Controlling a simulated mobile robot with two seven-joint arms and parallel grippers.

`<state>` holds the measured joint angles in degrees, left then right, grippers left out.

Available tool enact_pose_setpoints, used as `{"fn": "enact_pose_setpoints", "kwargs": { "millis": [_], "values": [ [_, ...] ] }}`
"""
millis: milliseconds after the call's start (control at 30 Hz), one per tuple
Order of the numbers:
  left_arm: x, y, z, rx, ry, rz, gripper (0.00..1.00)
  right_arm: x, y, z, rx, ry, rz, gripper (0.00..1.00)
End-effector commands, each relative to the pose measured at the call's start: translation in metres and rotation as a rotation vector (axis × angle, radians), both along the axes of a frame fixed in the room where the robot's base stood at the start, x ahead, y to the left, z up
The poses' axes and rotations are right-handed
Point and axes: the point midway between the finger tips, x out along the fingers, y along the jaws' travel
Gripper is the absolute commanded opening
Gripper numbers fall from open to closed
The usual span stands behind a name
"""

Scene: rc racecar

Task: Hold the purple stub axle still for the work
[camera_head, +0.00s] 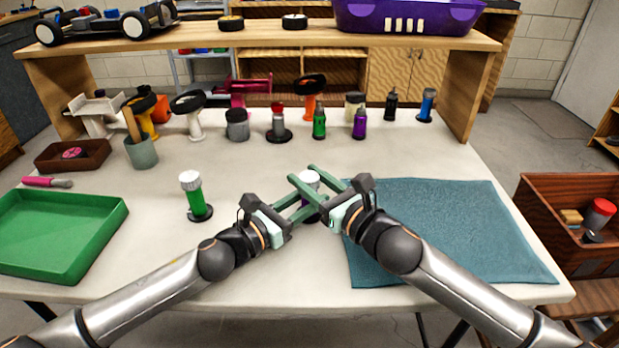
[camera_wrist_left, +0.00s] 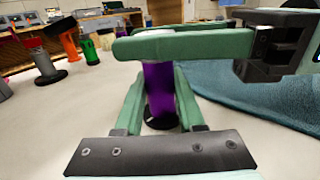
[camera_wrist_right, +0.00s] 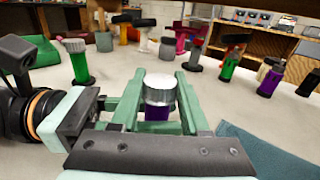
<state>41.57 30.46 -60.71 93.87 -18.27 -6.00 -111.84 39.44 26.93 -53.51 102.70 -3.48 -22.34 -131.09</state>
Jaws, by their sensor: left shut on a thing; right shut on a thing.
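The purple stub axle (camera_wrist_left: 160,88) stands upright on the worktable, on a round black foot, with a ribbed silver-white cap (camera_wrist_right: 160,89) on top. In the head view mainly its pale top (camera_head: 309,179) shows between the fingers. My left gripper (camera_head: 304,203) is shut on the purple body, one finger on each side. My right gripper (camera_head: 301,175) is above it, its fingers crossing over the left ones, shut on the cap. The fingers hide most of the axle in the head view.
A green capped axle (camera_head: 195,196) stands to the left, near a green tray (camera_head: 62,268). A teal mat (camera_head: 450,225) covers the right side. Several upright parts and small bottles line the back, below a wooden shelf (camera_head: 270,38). A red-brown bin (camera_head: 570,205) is at far right.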

Motion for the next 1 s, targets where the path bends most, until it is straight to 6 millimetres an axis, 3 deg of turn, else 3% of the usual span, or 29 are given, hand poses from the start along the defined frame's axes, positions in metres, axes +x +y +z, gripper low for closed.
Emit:
{"fn": "enact_pose_setpoints", "kwargs": {
  "millis": [600,1000],
  "values": [
    [-0.0007,-0.0010,0.0001,-0.001,-0.001,-0.002,0.00,-0.0008,0.0019,-0.0017,0.008,0.006,-0.498,0.00],
    [-0.0010,-0.0014,0.0003,-0.001,-0.001,-0.004,0.00,-0.0001,-0.0002,-0.0023,0.005,0.005,-0.701,0.00]
  ]
}}
